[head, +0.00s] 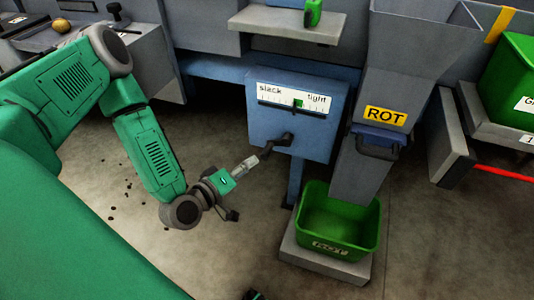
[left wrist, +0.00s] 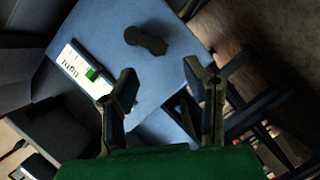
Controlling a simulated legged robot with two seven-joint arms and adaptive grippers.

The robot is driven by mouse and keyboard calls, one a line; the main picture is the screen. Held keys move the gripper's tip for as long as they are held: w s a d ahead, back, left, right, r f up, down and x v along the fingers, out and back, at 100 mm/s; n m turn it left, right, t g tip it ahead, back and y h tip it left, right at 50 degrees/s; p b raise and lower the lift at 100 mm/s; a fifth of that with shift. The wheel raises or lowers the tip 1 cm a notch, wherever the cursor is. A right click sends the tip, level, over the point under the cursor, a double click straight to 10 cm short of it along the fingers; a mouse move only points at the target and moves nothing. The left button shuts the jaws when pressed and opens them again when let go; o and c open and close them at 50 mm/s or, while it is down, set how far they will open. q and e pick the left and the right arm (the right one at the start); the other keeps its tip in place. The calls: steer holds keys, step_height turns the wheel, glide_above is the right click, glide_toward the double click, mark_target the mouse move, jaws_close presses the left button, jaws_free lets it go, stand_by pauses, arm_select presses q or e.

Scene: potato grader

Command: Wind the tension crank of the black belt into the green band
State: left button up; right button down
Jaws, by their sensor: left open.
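The tension crank (head: 278,143) is a dark arm on the front of a blue box (head: 315,140). It also shows in the left wrist view (left wrist: 147,41). Above it a white gauge (head: 276,91) reads slack at left and tight at right, with a green band (head: 298,103) right of its middle. I cannot make out a pointer clearly. My left gripper (head: 243,188) is open, below and left of the crank. In the left wrist view nothing shows between its fingers (left wrist: 168,88), and the crank lies beyond them. The black belt cannot be told apart.
A chute marked ROT (head: 385,116) stands right of the blue box, above a green crate (head: 345,250) on a grey base. A grey shelf (head: 285,27) sits above the gauge. A small dark part shows at the bottom edge, perhaps my right gripper. Floor left of the crate is open.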

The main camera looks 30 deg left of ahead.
mark_target(267, 152)
arm_select(q)
steer(key=b+x, duration=0.2)
steer(key=x, duration=0.5)
steer(key=shift+w+f, duration=0.2)
steer(key=shift+w, duration=0.2)
steer(key=shift+w+b, duration=0.3)
steer(key=shift+w, duration=0.25)
jaws_close()
